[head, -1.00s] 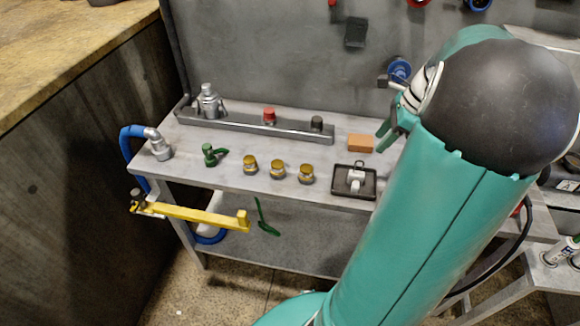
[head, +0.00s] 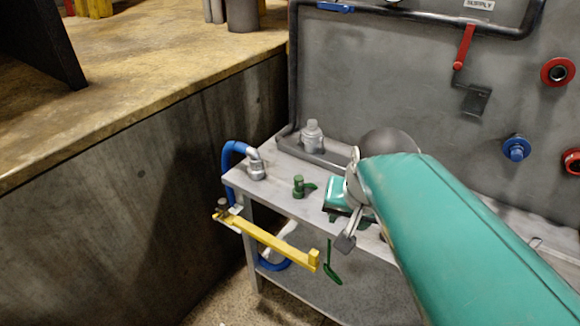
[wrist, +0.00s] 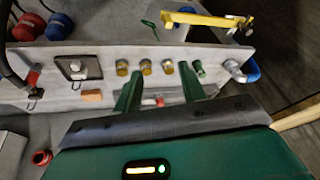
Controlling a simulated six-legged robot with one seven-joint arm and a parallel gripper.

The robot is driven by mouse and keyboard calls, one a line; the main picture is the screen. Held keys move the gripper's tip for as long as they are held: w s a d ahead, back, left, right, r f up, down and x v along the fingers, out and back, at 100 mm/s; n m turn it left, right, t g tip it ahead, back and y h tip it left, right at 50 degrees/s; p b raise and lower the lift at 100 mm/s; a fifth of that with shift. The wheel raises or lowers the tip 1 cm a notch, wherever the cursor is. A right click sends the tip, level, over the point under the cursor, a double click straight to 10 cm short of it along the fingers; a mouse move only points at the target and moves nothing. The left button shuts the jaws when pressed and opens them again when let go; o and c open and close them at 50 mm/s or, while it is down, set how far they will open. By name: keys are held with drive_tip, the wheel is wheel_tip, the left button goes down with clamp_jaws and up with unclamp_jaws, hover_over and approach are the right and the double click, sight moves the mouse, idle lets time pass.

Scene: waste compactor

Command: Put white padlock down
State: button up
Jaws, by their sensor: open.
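The white padlock (wrist: 76,67) lies in a small dark tray (wrist: 98,68) on the grey bench, left of centre in the wrist view. In the head view my arm hides both. My gripper (wrist: 160,86) is open, its two green fingers apart with nothing held between them. It is over the bench, to the right of the padlock in the wrist view and clear of it. In the head view my arm's end hangs over the bench, and the fingertips are not clear.
Several brass fittings (wrist: 145,67) stand in a row beside the tray. A green valve (head: 299,187) and an orange block (wrist: 91,96) are also on the bench. A yellow bar (head: 273,240) juts from the bench's front left. A pipe fitting (head: 257,166) stands at the left end.

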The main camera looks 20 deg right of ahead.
drive_tip(key=s+a+n+t, duration=0.1)
drive_tip(key=s+a+n, duration=0.2)
drive_tip(key=a+n, duration=0.2)
drive_tip(key=shift+a+n+y, duration=0.3)
drive_tip(key=shift+y, duration=0.1)
drive_tip(key=shift+f, duration=0.1)
idle(0.8)
